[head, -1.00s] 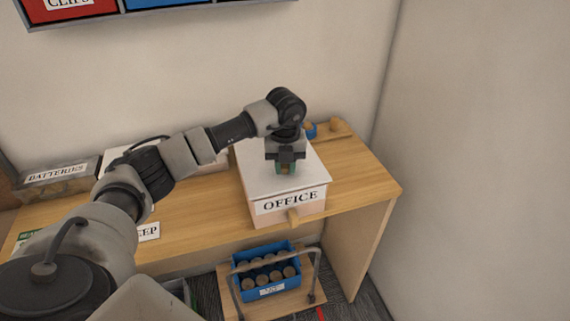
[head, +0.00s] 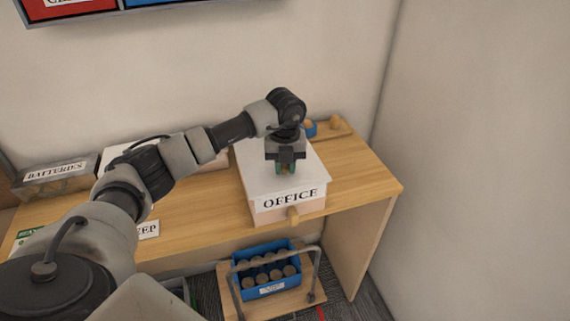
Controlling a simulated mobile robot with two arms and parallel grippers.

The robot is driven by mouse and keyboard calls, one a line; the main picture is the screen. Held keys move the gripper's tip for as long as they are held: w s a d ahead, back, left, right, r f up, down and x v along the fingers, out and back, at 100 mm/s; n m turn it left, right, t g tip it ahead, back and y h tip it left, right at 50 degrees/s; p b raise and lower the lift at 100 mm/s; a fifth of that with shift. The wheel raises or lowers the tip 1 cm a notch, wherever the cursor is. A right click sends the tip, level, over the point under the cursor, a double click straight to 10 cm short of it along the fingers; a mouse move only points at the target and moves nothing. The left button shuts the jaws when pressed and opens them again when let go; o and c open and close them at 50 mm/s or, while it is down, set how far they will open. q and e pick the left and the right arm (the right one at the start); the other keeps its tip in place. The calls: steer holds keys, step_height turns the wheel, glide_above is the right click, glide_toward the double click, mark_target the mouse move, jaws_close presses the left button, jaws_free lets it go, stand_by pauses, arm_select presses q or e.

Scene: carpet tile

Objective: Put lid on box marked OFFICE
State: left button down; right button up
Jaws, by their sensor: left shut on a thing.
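The box marked OFFICE (head: 291,201) stands on the wooden desk, its label facing me. A white lid (head: 262,184) lies over its top and looks level, covering the opening. The fingertips are partly hidden by the gripper body. My right gripper is not in the view.
The wooden desk (head: 355,175) is clear to the right of the box. A tray with round things (head: 335,125) sits behind. A bin labelled BATTERIES (head: 55,178) is at the left. A blue crate (head: 265,272) of cylinders sits on a cart below.

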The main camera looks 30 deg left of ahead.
arm_select(q)
steer(key=c, duration=0.9)
jaws_free()
steer(key=shift+o, duration=0.2)
